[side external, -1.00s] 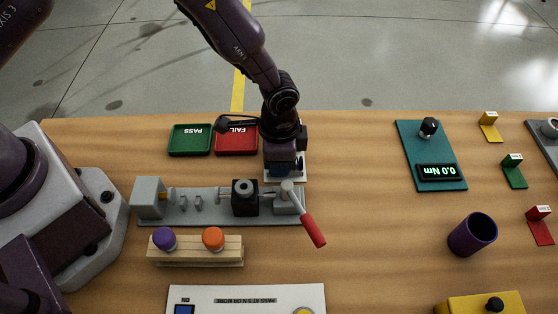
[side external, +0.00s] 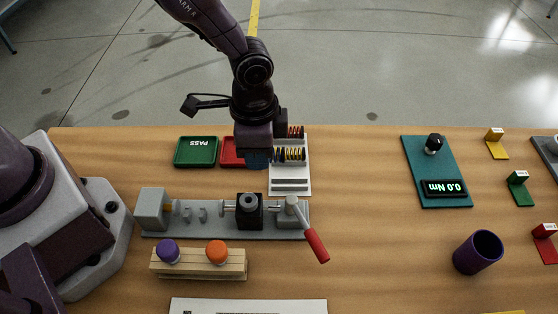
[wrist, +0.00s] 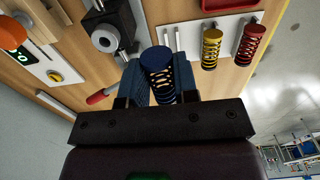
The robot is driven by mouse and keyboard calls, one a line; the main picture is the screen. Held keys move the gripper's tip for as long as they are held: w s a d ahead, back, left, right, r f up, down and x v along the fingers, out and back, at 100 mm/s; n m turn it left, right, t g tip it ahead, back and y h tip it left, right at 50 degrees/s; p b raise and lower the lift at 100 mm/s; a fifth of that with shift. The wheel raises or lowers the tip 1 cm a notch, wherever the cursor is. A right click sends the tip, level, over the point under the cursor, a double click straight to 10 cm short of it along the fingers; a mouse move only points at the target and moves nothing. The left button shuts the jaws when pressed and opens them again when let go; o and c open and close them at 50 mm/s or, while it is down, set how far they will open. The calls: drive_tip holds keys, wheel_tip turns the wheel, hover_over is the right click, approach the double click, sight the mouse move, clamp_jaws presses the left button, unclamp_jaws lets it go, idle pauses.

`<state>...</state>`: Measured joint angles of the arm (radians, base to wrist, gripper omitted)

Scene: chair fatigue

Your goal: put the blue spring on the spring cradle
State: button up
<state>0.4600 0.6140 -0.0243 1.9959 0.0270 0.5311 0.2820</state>
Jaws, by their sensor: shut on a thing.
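The blue spring (wrist: 158,62) is between the two blue fingers of my gripper (wrist: 160,85) in the wrist view, its round blue cap facing the camera. In the side view my gripper (side external: 257,160) is above the table, left of the white spring rack (side external: 290,188) and behind the grey fixture (side external: 225,234); the spring is mostly hidden there.
A yellow spring (wrist: 211,48) and a red spring (wrist: 249,45) sit on the rack. Green (side external: 195,152) and red (side external: 230,152) trays lie behind. A red-handled lever (side external: 316,245) juts from the fixture's right end. A wooden block (side external: 200,266) with purple and orange knobs stands in front.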

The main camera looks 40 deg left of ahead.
drive_tip(key=s+a+r, duration=0.4)
drive_tip(key=s, duration=0.4)
drive_tip(key=shift+s+a+f, duration=0.1)
drive_tip(key=shift+s+f, duration=0.7)
drive_tip(key=shift+f, duration=1.05)
drive_tip(key=shift+s+d+f, duration=0.1)
drive_tip(key=shift+s+f, duration=0.7)
drive_tip(key=shift+f, duration=1.05)
drive_tip(key=shift+s+a+f, duration=0.1)
drive_tip(key=shift+s+f, duration=0.7)
drive_tip(key=shift+f, duration=1.05)
drive_tip(key=shift+f, duration=0.1)
drive_tip(key=o, duration=1)
drive_tip(key=shift+c, duration=0.2)
